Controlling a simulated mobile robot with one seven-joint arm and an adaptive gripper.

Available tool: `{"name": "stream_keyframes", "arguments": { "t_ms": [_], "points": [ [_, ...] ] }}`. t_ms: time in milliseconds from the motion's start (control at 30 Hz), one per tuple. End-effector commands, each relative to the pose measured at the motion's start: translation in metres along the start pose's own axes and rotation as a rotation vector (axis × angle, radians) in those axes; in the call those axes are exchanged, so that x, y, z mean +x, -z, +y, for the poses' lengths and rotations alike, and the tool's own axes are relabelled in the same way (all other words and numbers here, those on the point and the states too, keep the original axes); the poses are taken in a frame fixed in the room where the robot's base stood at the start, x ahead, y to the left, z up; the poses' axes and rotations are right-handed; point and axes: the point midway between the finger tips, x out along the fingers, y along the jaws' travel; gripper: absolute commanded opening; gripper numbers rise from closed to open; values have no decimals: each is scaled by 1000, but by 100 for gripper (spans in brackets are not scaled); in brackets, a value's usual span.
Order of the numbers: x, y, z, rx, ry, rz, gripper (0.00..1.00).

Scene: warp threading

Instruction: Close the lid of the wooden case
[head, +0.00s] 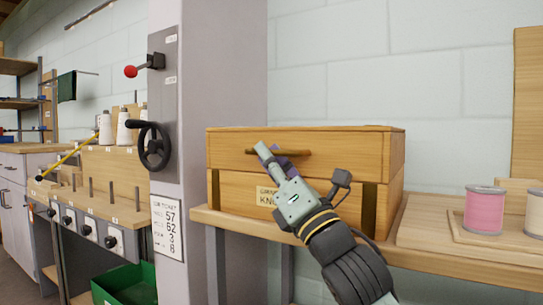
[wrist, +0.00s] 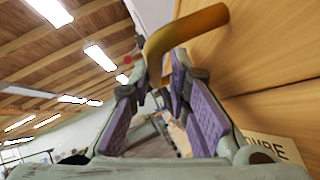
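The wooden case (head: 228,190) stands on a wooden bench against the wall. Its lid (head: 350,150), the upper part, sits level on the lower body, with a dark line between them. A brass-coloured bar handle (head: 296,152) is on the lid's front. My gripper (head: 268,157) is at the handle's left part, in front of the lid. In the wrist view, my gripper (wrist: 160,88) shows two purple-padded fingers spread apart, with the handle (wrist: 185,38) close to their tips. Whether they touch it I cannot tell. The gripper partly covers the label (head: 265,195) on the body.
Pink (head: 485,210) and cream (head: 535,213) thread spools stand on the bench at right. A grey column (head: 205,100) with a black handwheel (head: 154,146) and a red-knobbed lever (head: 131,71) stands left of the case.

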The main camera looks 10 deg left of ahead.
Motion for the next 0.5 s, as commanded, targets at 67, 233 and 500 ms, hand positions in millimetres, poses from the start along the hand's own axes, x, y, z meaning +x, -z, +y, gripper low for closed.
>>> {"name": "stream_keyframes", "arguments": {
  "t_ms": [67, 233, 500],
  "points": [
    [0, -1, 0, -2, -1, -2, 24],
    [1, -2, 1, -3, -1, -3, 30],
    [-3, -4, 0, -5, 0, -5, 30]
  ]
}}
